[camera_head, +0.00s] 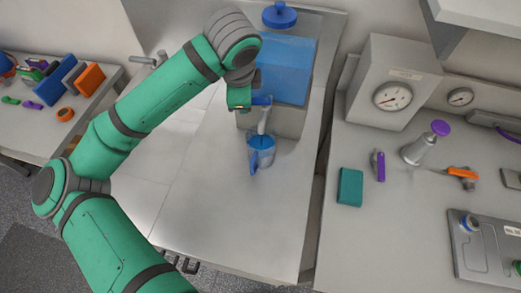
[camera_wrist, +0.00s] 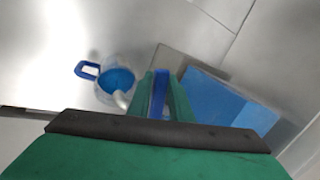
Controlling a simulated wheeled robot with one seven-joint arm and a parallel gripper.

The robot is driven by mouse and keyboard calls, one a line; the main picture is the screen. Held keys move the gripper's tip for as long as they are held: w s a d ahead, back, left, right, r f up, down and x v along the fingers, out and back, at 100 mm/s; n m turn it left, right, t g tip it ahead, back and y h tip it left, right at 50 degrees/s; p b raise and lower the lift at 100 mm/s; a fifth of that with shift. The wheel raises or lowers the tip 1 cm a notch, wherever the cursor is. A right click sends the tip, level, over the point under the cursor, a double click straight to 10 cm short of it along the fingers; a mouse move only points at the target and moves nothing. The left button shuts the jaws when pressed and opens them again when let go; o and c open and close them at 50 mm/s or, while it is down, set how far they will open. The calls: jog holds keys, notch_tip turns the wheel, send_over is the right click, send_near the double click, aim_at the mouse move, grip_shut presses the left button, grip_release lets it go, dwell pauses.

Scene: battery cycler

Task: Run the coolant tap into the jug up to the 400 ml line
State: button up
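The jug (camera_head: 261,150) is clear with a blue handle and stands upright on the metal bench under the tap's pale spout (camera_head: 263,121). Blue coolant (camera_wrist: 117,80) shows inside it in the wrist view; its level against the marks is too small to read. The spout's end is over the jug's mouth. The blue tank (camera_head: 287,68) sits on a grey block behind. My gripper (camera_head: 251,102) is at the tap's blue lever (camera_head: 263,100). In the wrist view its green fingers (camera_wrist: 160,95) stand on either side of the lever (camera_wrist: 159,92), seemingly shut on it.
A blue lid knob (camera_head: 279,14) tops the tank. The bench left of and in front of the jug is clear. On the right bench stand a gauge box (camera_head: 390,85), a teal block (camera_head: 350,187) and a purple-knobbed valve (camera_head: 425,145). Coloured parts (camera_head: 75,80) lie on the left table.

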jog(key=m, duration=0.1)
jog(key=w+m+h, duration=0.1)
jog(key=shift+w+m, duration=0.25)
jog(key=shift+m, duration=0.15)
jog(key=shift+w+d, duration=0.1)
jog(key=shift+w, duration=0.1)
jog(key=shift+o, duration=1.2)
jog(key=shift+w+v, duration=0.2)
jog(key=shift+v, duration=3.65)
jog(key=shift+s+d+r, duration=0.1)
jog(key=shift+r, duration=0.05)
